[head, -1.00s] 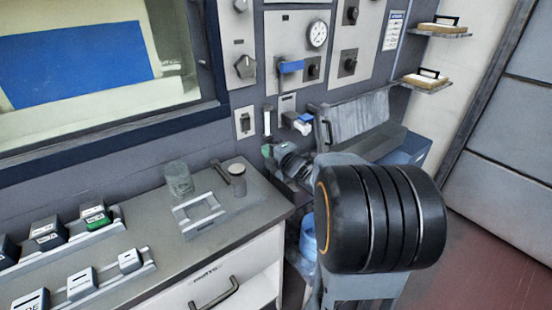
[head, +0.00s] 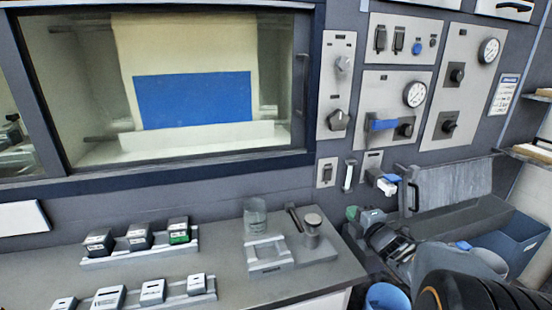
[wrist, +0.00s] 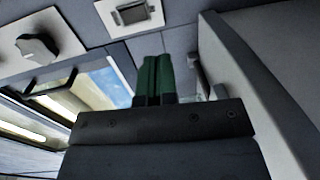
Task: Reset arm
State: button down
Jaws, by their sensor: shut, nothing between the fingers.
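A bench (head: 225,270) holds a glass jar (head: 255,217), a metal stand (head: 268,256), a cylinder (head: 312,232) and racks of small blocks (head: 140,257). A grey hinged lid (head: 450,188) and blue bin (head: 520,243) stand right. A window (head: 190,95) is above.

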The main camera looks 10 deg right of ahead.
jog(key=s+a+r+m+g+p, duration=0.2)
jog(key=s+a+m+g+p, duration=0.3)
jog(key=s+m, duration=0.4)
jog(key=s+a+r+m+g+h+p, duration=0.1)
jog(key=s+a+r+m+g+p, duration=0.1)
jog(key=s+a+m+g+p, duration=0.3)
jog(key=s+a+m+g, duration=0.3)
jog(key=m, duration=0.2)
jog(key=shift+s+a+h, duration=0.3)
jog(key=shift+s+a, duration=0.1)
dwell(1.2)
